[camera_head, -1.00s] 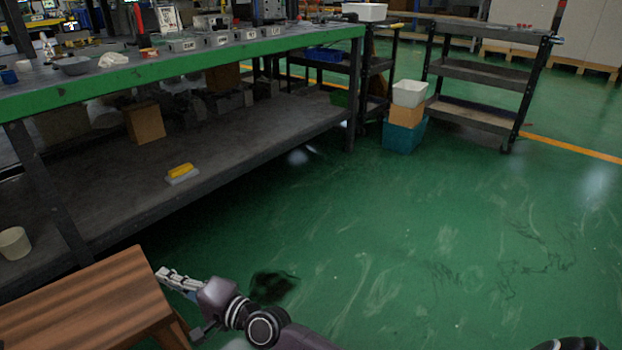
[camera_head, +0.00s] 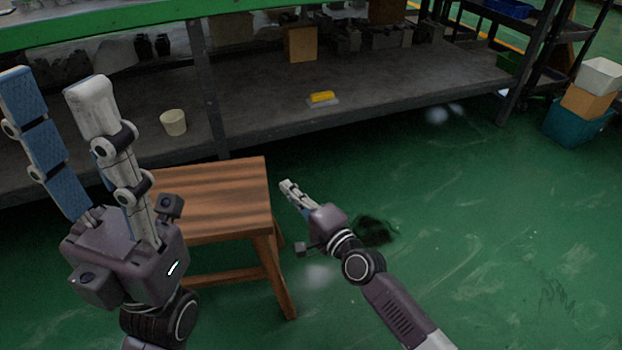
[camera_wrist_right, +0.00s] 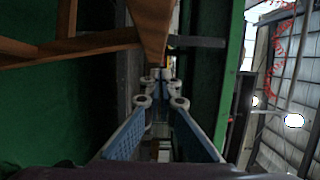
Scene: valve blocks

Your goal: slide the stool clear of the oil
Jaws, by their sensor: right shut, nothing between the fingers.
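The wooden stool (camera_head: 215,190) stands upright on the green floor, its striped brown seat partly hidden behind my left gripper. A dark oil patch (camera_head: 375,231) lies on the floor right of the stool, partly behind my right wrist. My right gripper (camera_head: 287,186) is shut and empty, just right of the seat's right edge; whether it touches cannot be told. In the right wrist view, the stool's brown wood (camera_wrist_right: 152,25) is just beyond the closed fingertips (camera_wrist_right: 160,88). My left gripper (camera_head: 55,85) is open and empty, fingers pointing up, in front of the seat's left side.
A workbench with a grey lower shelf (camera_head: 390,88) runs behind the stool. The shelf holds a cream cup (camera_head: 173,122), a yellow-topped block (camera_head: 322,98) and boxes. A teal bin (camera_head: 575,122) stands at the far right. The floor at right is open.

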